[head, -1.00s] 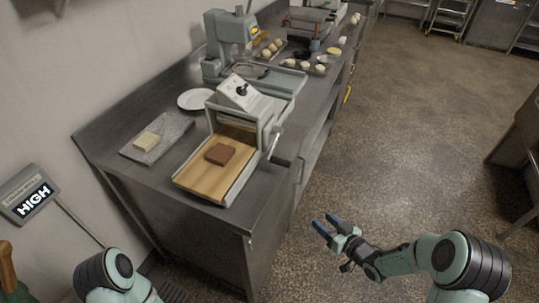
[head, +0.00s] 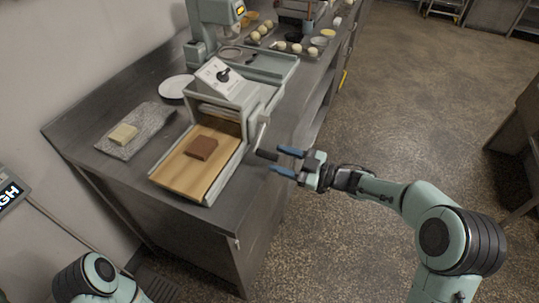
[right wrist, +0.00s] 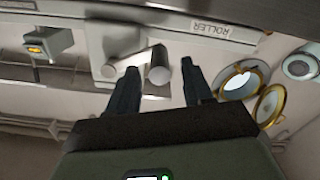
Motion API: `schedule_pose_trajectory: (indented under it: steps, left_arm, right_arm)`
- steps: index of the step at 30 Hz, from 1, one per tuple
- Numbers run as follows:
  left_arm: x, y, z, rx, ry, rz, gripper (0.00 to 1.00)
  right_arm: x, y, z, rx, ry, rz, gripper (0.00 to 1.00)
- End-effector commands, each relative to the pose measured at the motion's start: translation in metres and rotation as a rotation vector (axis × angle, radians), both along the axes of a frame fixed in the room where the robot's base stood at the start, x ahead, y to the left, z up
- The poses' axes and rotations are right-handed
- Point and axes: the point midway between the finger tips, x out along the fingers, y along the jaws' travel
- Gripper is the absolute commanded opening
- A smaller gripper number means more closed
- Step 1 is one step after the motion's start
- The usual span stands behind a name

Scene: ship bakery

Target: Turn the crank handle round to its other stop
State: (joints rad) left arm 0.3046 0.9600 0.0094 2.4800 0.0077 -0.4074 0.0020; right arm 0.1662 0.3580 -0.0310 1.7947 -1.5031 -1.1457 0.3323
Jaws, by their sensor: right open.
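The crank handle (head: 265,154) is on the right side of the grey roller machine (head: 233,90). Its crank arm slopes down from the side shaft to a dark grip pointing outward. My right gripper (head: 279,160) is open, its blue-tipped fingers just off the end of the grip. In the right wrist view the round grip (right wrist: 159,66) shows between the two open fingers (right wrist: 160,88), nearer the left one; I cannot tell whether they touch. My left arm shows at the bottom left, but its gripper is out of view.
A brown block (head: 201,148) lies on the machine's wooden board (head: 180,175). A pale block (head: 123,133) on a grey slab (head: 150,118) and a white plate (head: 176,87) are to the left. A mixer (head: 200,30) stands behind.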

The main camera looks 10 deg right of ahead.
Motion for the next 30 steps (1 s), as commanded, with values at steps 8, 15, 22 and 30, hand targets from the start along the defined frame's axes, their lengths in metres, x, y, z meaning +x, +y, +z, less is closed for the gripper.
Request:
schedule_pose_trajectory:
  steps: [8,15,22,30]
  left_arm:
    - [0.000,0.000,0.000,0.000,0.000,0.000,0.43]
    - [0.000,0.000,0.000,0.000,0.000,0.000,0.43]
    - [0.000,0.000,0.000,0.000,0.000,0.000,0.43]
    - [0.000,0.000,0.001,0.000,0.001,0.000,0.43]
  right_arm:
    - [0.019,0.029,0.000,0.001,0.000,0.000,0.51]
    - [0.022,0.032,0.000,0.001,0.000,-0.002,0.51]
    - [0.022,0.032,0.000,0.000,0.001,-0.002,0.15]
    - [0.022,0.032,0.001,0.003,0.004,-0.002,0.00]
